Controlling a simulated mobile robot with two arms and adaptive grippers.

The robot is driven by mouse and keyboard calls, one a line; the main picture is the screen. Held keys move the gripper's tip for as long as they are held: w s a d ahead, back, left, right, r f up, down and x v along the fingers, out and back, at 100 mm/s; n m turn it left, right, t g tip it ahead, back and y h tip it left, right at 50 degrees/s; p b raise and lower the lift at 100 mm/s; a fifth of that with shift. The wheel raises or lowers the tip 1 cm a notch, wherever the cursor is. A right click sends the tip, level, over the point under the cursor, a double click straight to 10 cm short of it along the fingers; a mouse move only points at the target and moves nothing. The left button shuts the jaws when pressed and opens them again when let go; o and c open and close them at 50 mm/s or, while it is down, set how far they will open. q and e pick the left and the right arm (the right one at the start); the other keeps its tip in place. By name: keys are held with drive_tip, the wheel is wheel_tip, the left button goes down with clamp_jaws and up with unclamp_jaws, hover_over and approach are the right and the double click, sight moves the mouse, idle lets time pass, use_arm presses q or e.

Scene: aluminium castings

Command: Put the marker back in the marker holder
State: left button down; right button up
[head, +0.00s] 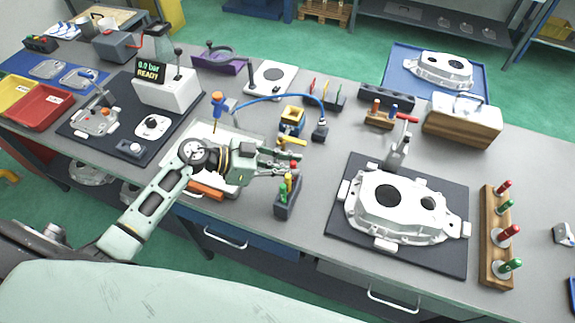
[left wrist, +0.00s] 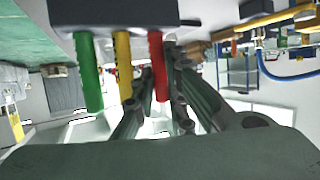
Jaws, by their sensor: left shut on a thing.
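The marker holder (head: 287,205) is a dark grey block near the front edge of the bench. A green marker (head: 283,194) and a yellow marker (head: 289,183) stand in it. My left gripper (head: 290,168) is just above the holder, shut on the red marker (head: 294,165). In the left wrist view the holder (left wrist: 120,14) is at the top, with the green marker (left wrist: 88,72), yellow marker (left wrist: 123,66) and red marker (left wrist: 157,66) in a row. The red marker's end meets the holder's edge; how deep it sits I cannot tell. My right gripper is out of view.
Right of the holder, a large casting (head: 395,207) lies on a dark mat (head: 345,240). A wooden rack (head: 490,255) with red and green handled tools stands further right. A blue cable (head: 275,98) arches behind the gripper. The bench between holder and mat is clear.

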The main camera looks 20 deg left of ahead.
use_arm(q)
drive_tip(key=shift+f, duration=0.15)
drive_tip(key=c, duration=1.7)
unclamp_jaws()
drive_tip(key=v, duration=1.2)
drive_tip(key=shift+s+a, duration=0.1)
